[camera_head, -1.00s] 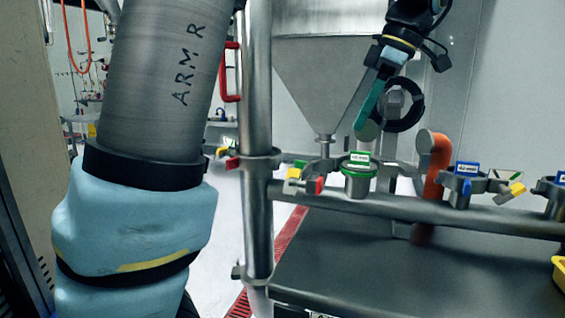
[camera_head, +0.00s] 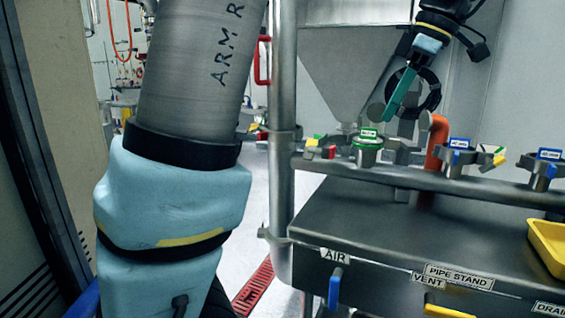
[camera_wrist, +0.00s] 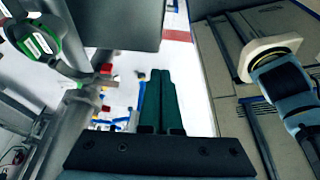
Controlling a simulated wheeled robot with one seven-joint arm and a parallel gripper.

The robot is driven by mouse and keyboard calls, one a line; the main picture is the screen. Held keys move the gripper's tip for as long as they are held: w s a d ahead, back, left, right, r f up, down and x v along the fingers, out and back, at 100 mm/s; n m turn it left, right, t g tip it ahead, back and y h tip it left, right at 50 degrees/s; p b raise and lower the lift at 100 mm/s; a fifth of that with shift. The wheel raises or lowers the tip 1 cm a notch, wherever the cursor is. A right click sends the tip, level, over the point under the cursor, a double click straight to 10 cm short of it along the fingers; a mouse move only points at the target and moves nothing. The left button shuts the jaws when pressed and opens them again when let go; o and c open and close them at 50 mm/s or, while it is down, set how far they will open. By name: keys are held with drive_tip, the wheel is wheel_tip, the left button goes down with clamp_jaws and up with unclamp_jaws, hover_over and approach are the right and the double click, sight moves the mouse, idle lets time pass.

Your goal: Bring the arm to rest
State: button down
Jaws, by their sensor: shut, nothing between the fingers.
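My arm comes in at the upper right of the head view and ends in my gripper (camera_head: 388,114), with green fingers pointing down and left. The fingers are shut together and hold nothing. In the wrist view my gripper (camera_wrist: 160,72) shows two green fingers side by side. In the head view the fingertips are above and slightly right of a green-ringed pipe port (camera_head: 368,142), apart from it in the picture. A large grey and light-blue link marked ARM R fills the left of the head view.
A steel hopper (camera_head: 345,80) stands behind the gripper. A horizontal pipe (camera_head: 420,180) carries several clamped ports above a steel bench (camera_head: 400,225). A vertical post (camera_head: 282,130) and an orange-red pipe (camera_head: 437,140) stand nearby. A yellow tray (camera_head: 547,240) lies at right.

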drive_tip(key=w+a+f+m+h, duration=0.1)
drive_tip(key=w+a+f+m, duration=0.3)
drive_tip(key=a+f, duration=0.25)
drive_tip(key=s+a+f+m+h, duration=0.1)
drive_tip(key=s+a+f+m, duration=0.1)
drive_tip(key=a+f+m, duration=0.3)
drive_tip(key=s+a+f+m+h+p, duration=0.1)
drive_tip(key=a+f+m, duration=0.4)
drive_tip(key=a+f, duration=0.8)
drive_tip(key=shift+s+a+m+h, duration=0.3)
drive_tip(key=shift+s+a+h, duration=0.3)
drive_tip(key=shift+s+a, duration=0.35)
